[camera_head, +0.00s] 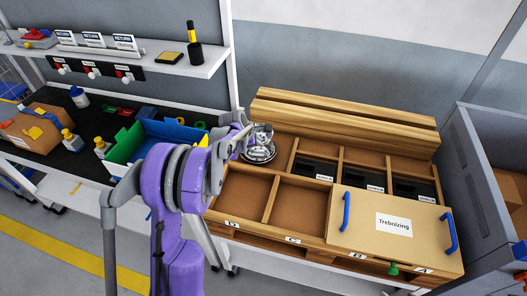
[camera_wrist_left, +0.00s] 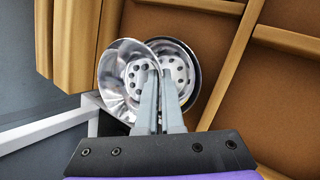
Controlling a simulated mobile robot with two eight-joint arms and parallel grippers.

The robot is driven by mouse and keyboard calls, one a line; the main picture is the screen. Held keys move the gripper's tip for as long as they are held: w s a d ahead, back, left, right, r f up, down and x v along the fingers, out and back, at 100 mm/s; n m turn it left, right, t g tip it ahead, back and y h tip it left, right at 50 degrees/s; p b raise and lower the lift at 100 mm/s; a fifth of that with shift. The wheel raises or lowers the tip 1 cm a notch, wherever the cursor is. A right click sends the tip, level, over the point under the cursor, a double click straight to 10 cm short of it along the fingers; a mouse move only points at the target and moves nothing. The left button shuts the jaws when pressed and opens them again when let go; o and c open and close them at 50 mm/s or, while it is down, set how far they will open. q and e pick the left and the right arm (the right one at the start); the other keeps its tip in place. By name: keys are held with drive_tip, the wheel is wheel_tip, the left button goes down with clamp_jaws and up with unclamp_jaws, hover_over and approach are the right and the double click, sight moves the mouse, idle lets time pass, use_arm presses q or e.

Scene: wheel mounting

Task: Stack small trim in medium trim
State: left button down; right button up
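My left gripper (camera_head: 250,134) is over the back-left compartment of the wooden rack. It is shut on the rim of the small trim (camera_head: 263,132), a shiny silver bowl with holes, held tilted. The medium trim (camera_head: 259,154), also silver, lies just below it in that compartment. In the left wrist view the small trim (camera_wrist_left: 114,82) is nearer and partly covers the medium trim (camera_wrist_left: 187,72). The fingertips (camera_wrist_left: 154,80) overlap both bowls in that view. I cannot tell whether the two trims touch. My right gripper is not in view.
The wooden rack (camera_head: 297,181) has open front compartments and black bins (camera_head: 367,180) at the back. A board marked "Trebolzing" (camera_head: 365,222) with blue handles covers its front right. A green and blue bin (camera_head: 121,157) stands on the bench at left. A grey container (camera_head: 466,150) stands at right.

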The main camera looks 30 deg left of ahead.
sight(260, 161)
use_arm(q)
drive_tip(key=f, duration=0.3)
drive_tip(key=shift+s, duration=0.2)
drive_tip(key=shift+w+f, duration=0.1)
drive_tip(key=shift+f, duration=2.35)
drive_tip(key=shift+f, duration=0.1)
drive_tip(key=shift+f, duration=0.15)
drive_tip(key=c, duration=1.1)
unclamp_jaws()
drive_tip(key=shift+o, duration=0.2)
